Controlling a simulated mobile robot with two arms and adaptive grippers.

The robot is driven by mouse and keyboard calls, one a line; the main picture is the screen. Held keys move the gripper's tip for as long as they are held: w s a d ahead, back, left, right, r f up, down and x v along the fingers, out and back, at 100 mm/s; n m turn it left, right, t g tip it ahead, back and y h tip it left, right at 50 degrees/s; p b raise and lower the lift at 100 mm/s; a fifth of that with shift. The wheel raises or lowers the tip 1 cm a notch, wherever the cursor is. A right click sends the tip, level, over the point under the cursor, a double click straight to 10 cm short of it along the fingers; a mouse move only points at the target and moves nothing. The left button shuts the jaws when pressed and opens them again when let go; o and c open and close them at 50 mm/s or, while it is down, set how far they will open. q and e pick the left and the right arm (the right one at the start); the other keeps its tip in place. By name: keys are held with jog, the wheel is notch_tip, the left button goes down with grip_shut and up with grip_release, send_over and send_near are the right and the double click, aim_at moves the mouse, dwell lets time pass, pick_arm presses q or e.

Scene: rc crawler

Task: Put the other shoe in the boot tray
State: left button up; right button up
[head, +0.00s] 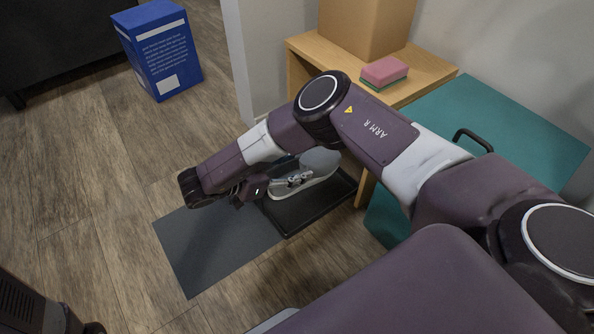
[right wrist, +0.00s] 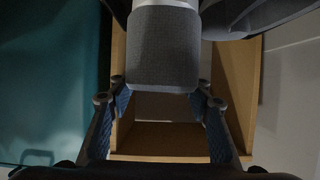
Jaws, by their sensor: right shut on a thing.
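A grey shoe (head: 297,181) with a white sole and laces is over the black boot tray (head: 290,226). A rounded grey part behind it may belong to a second shoe; the arm hides too much to be sure. My right gripper (head: 257,190) is at the shoe's left end, shut on a shoe. In the right wrist view, the grey fabric end of the held shoe (right wrist: 165,48), with its pale sole edge, shows between the blue-padded fingers (right wrist: 160,101). Whether the sole touches the tray is unclear. My left gripper (head: 88,327) shows only partly at the lower left corner.
A grey mat (head: 215,250) lies left of the tray. Behind stands a wooden bench (head: 430,72) with a cardboard box (head: 365,25) and a pink-and-green sponge (head: 384,73). A teal box (head: 530,125) is at right, a blue box (head: 158,50) at back left. Floor at left is clear.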

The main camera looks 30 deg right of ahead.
jog(key=shift+f, duration=0.35)
notch_tip(320, 180, down, 6)
jog(key=b, duration=0.6)
jog(key=shift+f+b, duration=0.2)
jog(key=shift+b, duration=0.15)
jog(key=shift+f, duration=0.55)
jog(key=o, duration=1.5)
notch_tip(320, 180, up, 10)
jog(key=shift+a, duration=0.1)
